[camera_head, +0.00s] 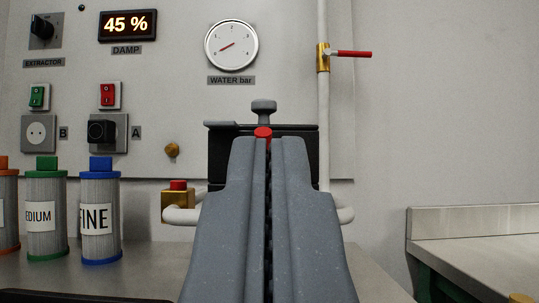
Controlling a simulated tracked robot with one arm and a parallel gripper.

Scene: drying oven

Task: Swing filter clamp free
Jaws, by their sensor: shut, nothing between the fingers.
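My gripper (262,145) is shut and empty, pointing forward in the lower middle of the view. Behind its tips is a dark box-like housing (219,151) with a grey knob (264,107) on top. A grey strip (221,125) lies along the housing's upper left edge. A small red tip (263,132) shows just above my fingertips. I cannot tell whether my fingers touch it. My fingers hide most of the housing's front, so I cannot make out the filter clamp clearly or how it sits.
Filter cartridges, including a green-capped one (46,215) and a blue-capped one (100,220), stand on the bench at left. A brass block (177,202) with a red top sits left of the housing. A white pipe with a red-handled valve (350,54) rises behind.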

